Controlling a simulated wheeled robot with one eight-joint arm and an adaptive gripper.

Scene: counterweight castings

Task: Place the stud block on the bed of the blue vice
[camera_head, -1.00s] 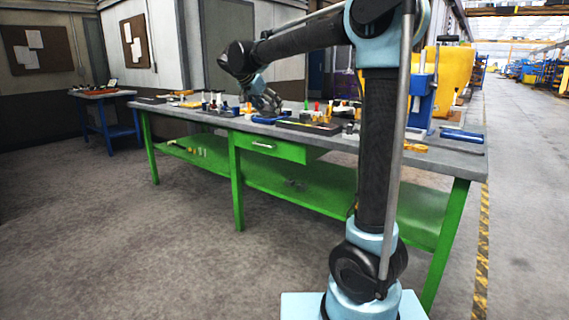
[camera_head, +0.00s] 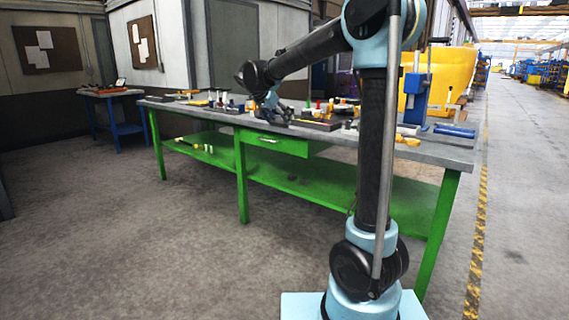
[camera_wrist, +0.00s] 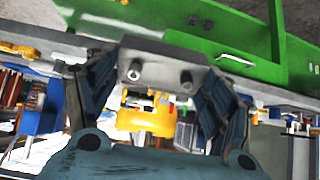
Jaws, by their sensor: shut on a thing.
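The stud block (camera_wrist: 160,66) is a dark grey casting with two round features on its near face, seen in the wrist view. My gripper (camera_wrist: 158,88) is shut on it, one finger at each side. In the head view my gripper (camera_head: 278,114) is small and sits over the front part of the bench top; the block cannot be made out there. A blue upright device (camera_head: 417,97) stands on the right part of the bench, with a low blue piece (camera_head: 455,131) to its right. I cannot tell which blue thing is the vice.
The long grey-topped bench (camera_head: 440,152) has green legs, a drawer (camera_head: 272,143) and a lower shelf. Several small tools and parts clutter its top. A smaller blue table (camera_head: 117,131) stands at far left. The floor in front is clear.

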